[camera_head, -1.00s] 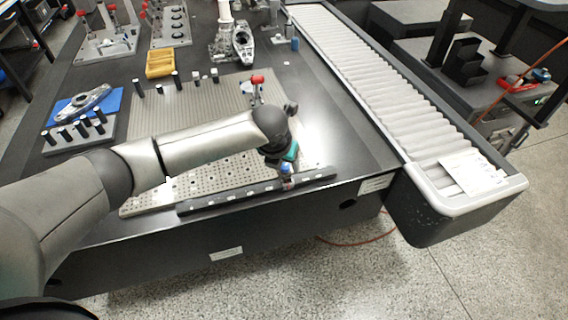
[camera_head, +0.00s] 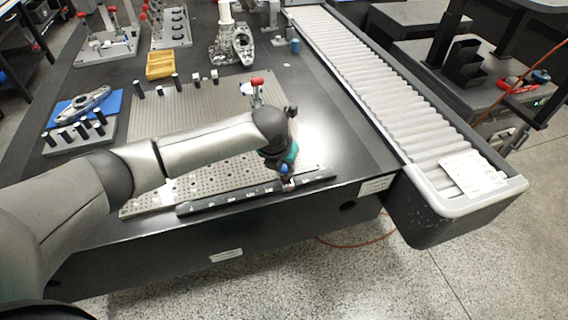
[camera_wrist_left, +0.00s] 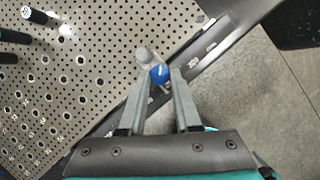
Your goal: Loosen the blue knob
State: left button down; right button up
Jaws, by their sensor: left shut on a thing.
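The blue knob (camera_wrist_left: 159,74) shows in the left wrist view between the fingertips of my left gripper (camera_wrist_left: 158,82). A clear or pale grey round piece (camera_wrist_left: 146,56) is right beside it, toward the perforated plate. The fingers are shut on the knob, one on each side. In the head view my left gripper (camera_head: 287,182) points down at the dark rail (camera_head: 240,197) along the front edge of the plate, near its right end. There the knob is mostly hidden by the gripper. My right gripper is not in view.
The perforated plate (camera_head: 190,185) lies behind the rail. A red-topped clamp (camera_head: 257,82) stands close behind my wrist. Black pegs (camera_head: 176,80) stand farther back. A roller conveyor (camera_head: 400,105) runs along the right. The dark table top is bare right of the plate.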

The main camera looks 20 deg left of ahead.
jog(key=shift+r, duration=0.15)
pick_arm(q)
jog(key=shift+r+n+p, duration=0.1)
jog(key=shift+n+p, duration=0.2)
jog(key=shift+p, duration=0.35)
jog(key=n+p, duration=0.1)
jog(key=n+y+p, duration=0.1)
jog(key=p, duration=0.1)
jog(key=shift+d+r+n, duration=0.1)
jog(key=shift+d+n, duration=0.1)
jog(key=shift+n, duration=0.1)
jog(key=shift+n+y+p, duration=0.5)
jog(key=shift+n+p, duration=0.4)
jog(key=shift+p, duration=0.1)
jog(key=shift+w+d+n+g+p, duration=0.1)
jog(key=shift+n+g+p, duration=0.25)
jog(key=shift+n, duration=0.35)
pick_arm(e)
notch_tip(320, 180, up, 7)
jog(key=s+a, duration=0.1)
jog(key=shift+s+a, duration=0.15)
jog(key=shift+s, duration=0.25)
pick_arm(q)
jog(key=shift+f, duration=0.2)
jog(key=c, duration=0.6)
grip_release()
